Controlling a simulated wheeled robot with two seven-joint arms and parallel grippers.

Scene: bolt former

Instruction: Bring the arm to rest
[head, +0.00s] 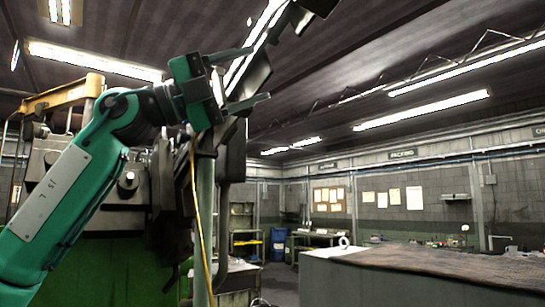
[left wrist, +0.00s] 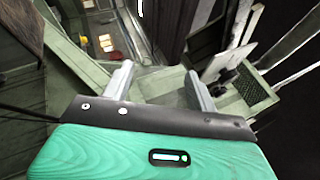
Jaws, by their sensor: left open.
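My left arm (head: 75,185) is green and rises from the lower left of the head view. Its left gripper (head: 257,77) is high, at the upper middle, in front of dark machine parts. The two grey fingers are spread apart with nothing seen between them. In the left wrist view the gripper (left wrist: 158,82) also shows two separated fingers and an empty gap. Whether the fingers touch the machine parts behind them cannot be told. My right gripper is in neither view.
A large green and grey machine (head: 130,210) stands close behind my left arm. A yellow cable (head: 203,225) hangs below the gripper. A grey block with a dark top (head: 430,262) is at the lower right. A blue barrel (head: 277,244) and wall papers (head: 395,196) are farther back.

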